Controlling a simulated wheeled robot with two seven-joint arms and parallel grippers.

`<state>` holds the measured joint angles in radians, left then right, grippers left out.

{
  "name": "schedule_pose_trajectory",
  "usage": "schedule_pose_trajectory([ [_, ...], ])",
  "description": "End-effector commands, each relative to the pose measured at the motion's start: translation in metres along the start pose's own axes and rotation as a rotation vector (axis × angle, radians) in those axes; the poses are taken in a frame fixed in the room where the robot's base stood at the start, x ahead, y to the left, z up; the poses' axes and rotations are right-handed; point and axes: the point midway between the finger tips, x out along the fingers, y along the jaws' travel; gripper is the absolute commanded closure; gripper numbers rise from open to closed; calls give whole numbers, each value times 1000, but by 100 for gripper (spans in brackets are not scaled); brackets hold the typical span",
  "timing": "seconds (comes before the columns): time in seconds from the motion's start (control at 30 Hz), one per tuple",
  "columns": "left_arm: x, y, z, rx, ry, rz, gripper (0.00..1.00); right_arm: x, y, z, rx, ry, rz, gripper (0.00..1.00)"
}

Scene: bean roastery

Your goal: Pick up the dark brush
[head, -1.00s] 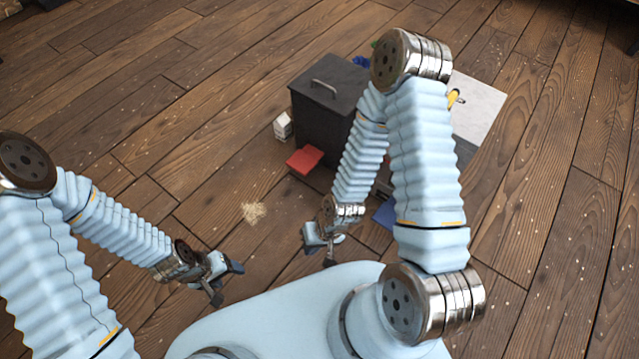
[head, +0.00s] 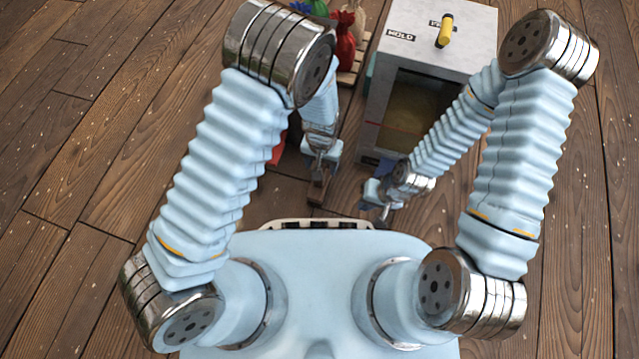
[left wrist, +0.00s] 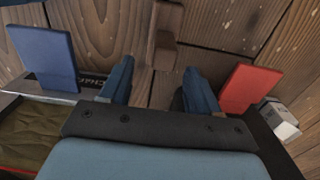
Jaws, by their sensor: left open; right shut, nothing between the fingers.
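A brown brush (left wrist: 165,38) lies on the wooden floor in the left wrist view, just beyond my fingers and in line with the gap between them. In the head view, a dark brown piece that looks like it (head: 318,188) shows just below my left gripper (head: 320,168). In the left wrist view my left gripper (left wrist: 160,88) is open, its two blue fingers apart with nothing between them. My right gripper (head: 376,203) is shut and empty, low over the floor to the right of the left one.
A grey cabinet (head: 453,62) with a yellow handle and a "MOLD" label stands beyond my right arm. Sacks (head: 345,42) sit on a pallet at the back. The left wrist view shows a blue panel (left wrist: 45,52), a red panel (left wrist: 250,86) and a white box (left wrist: 279,120).

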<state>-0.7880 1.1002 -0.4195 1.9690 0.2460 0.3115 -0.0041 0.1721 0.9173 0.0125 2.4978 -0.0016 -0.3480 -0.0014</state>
Motion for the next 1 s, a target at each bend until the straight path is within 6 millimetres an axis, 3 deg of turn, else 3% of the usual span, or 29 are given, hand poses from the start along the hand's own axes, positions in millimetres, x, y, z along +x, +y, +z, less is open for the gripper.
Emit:
schedule_pose_trajectory([
  [0.23,20,-1,1,-1,-1,1,38,6,2,0,0,2,0,100],
  [0.5,60,-4,5,-1,-1,0,38,19,8,-1,1,5,1,100],
  [0.73,61,-4,4,-1,0,1,38,18,7,-1,1,6,1,100],
  [1.0,61,-4,4,-1,0,1,80,18,7,-1,1,6,1,100],
])
